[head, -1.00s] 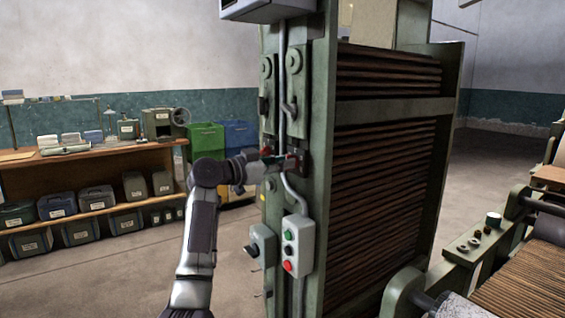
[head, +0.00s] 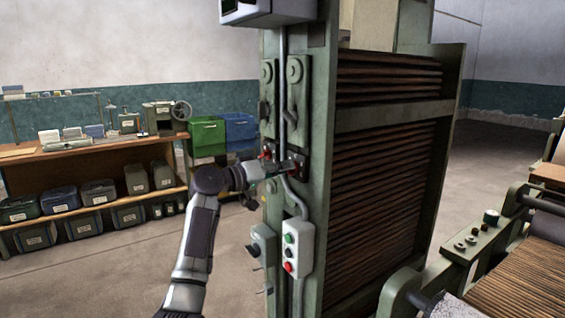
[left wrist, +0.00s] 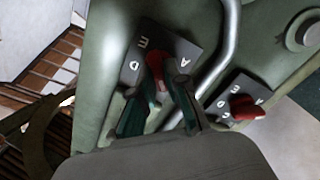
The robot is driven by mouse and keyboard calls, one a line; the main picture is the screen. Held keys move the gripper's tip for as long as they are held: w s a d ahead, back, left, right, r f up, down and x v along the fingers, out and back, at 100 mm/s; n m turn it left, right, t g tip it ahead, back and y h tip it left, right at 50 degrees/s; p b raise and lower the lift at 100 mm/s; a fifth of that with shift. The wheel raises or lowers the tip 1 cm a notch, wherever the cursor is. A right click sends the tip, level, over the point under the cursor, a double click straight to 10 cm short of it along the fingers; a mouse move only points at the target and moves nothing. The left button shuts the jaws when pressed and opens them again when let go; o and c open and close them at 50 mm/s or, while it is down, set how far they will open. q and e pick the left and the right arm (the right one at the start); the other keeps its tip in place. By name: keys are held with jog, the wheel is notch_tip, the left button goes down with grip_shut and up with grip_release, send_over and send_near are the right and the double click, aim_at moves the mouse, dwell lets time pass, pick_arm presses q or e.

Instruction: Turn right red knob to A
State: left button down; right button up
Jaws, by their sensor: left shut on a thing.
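The right red knob (left wrist: 155,62) sits on a dark plate with white letters, among them D and A, on the green machine post. My left gripper (left wrist: 160,86) is shut on this knob, one finger on each side. The knob's free end points towards the middle letter, between D and A; the fingers hide its base. In the head view my left gripper (head: 282,167) reaches the post from the left. The left red knob (left wrist: 245,107) sits on its own lettered plate, apart from the gripper; it also shows in the head view (head: 266,154). My right gripper is not in view.
A grey conduit (left wrist: 222,60) runs between the two knob plates. A button box (head: 298,247) and a small switch box (head: 263,244) are below on the post. Brown slats (head: 385,190) fill the machine side. A shelf (head: 90,152) and bins (head: 207,137) stand left.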

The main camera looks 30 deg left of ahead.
pick_arm(q)
jog(key=shift+a+r+n+p, duration=0.1)
jog(key=shift+r+n+p, duration=0.05)
jog(key=shift+n+p, duration=6.85)
jog(key=shift+n+b, duration=0.55)
jog(key=shift+n, duration=0.25)
jog(key=c, duration=1.2)
grip_release()
jog(key=shift+w, duration=0.1)
jog(key=shift+c, duration=0.2)
jog(key=shift+o, duration=0.3)
jog(key=shift+f, duration=0.35)
jog(key=shift+w+d, duration=0.1)
jog(key=shift+d, duration=0.1)
jog(key=shift+f, duration=0.1)
